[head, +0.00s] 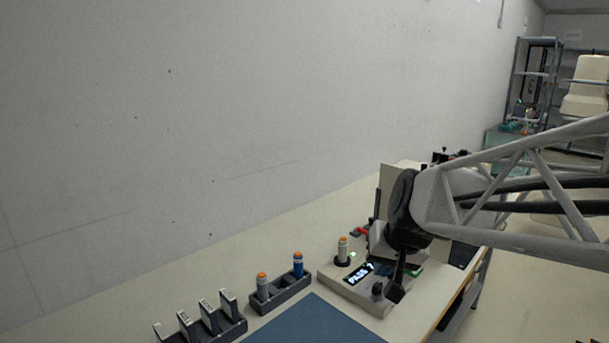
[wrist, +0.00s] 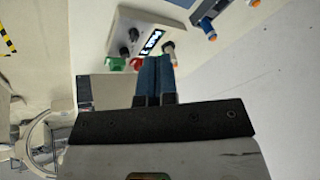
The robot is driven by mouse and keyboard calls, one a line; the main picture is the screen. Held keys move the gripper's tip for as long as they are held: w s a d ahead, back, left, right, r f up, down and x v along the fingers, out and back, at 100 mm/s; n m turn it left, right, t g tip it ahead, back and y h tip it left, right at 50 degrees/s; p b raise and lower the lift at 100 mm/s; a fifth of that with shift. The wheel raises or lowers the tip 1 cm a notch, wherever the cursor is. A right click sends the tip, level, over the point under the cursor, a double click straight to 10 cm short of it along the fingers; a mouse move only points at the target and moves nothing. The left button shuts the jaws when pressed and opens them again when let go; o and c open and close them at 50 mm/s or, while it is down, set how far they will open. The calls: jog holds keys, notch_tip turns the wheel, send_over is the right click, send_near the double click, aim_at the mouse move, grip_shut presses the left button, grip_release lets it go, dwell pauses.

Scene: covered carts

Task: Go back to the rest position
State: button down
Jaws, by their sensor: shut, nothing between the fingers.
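My gripper (wrist: 153,60) shows in the wrist view with its two blue fingers closed together and nothing between them. In the head view my gripper (head: 383,268) is partly hidden by my dark wrist and hangs by the right part of a pale device with a lit display (head: 357,275). In the wrist view the device (wrist: 150,15) lies just beyond the fingertips. Whether the fingers touch it I cannot tell.
A white vial with an orange cap (head: 343,250) stands on the device. A second rack (head: 215,328) holds several upright pale-faced pieces. A blue mat (head: 315,325) lies in front. A plain wall rises behind the table.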

jog(key=s+d+f+g+h, duration=0.1)
jog(key=s+d, duration=0.1)
jog(key=s, duration=0.7)
jog(key=s+d+f+n+g+h, duration=0.1)
jog(key=s+f, duration=0.1)
jog(key=s, duration=0.7)
jog(key=shift+d+f, duration=0.2)
jog(key=shift+d, duration=0.15)
dwell(0.4)
